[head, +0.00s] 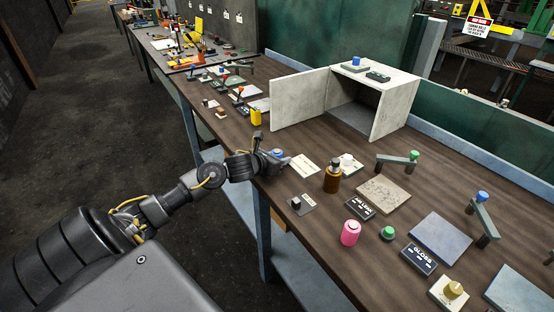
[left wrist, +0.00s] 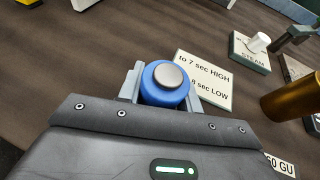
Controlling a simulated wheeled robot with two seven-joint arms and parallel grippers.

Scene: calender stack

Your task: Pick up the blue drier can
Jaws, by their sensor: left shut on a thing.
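The blue drier can (left wrist: 165,84) shows in the left wrist view as a round blue body with a grey disc on its top. My left gripper (left wrist: 164,88) is shut on it, with one grey finger on each side. In the head view the blue can (head: 277,153) shows small at the tip of my left gripper (head: 272,158), near the front edge of the table. Whether the can touches the table cannot be told. My right gripper is not in view.
A white card (head: 304,166) with lettering lies just right of the can. A brown bottle (head: 332,179) stands further right, near a pink can (head: 350,233). A white open box (head: 385,100) stands behind. A yellow can (head: 256,117) stands at the left.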

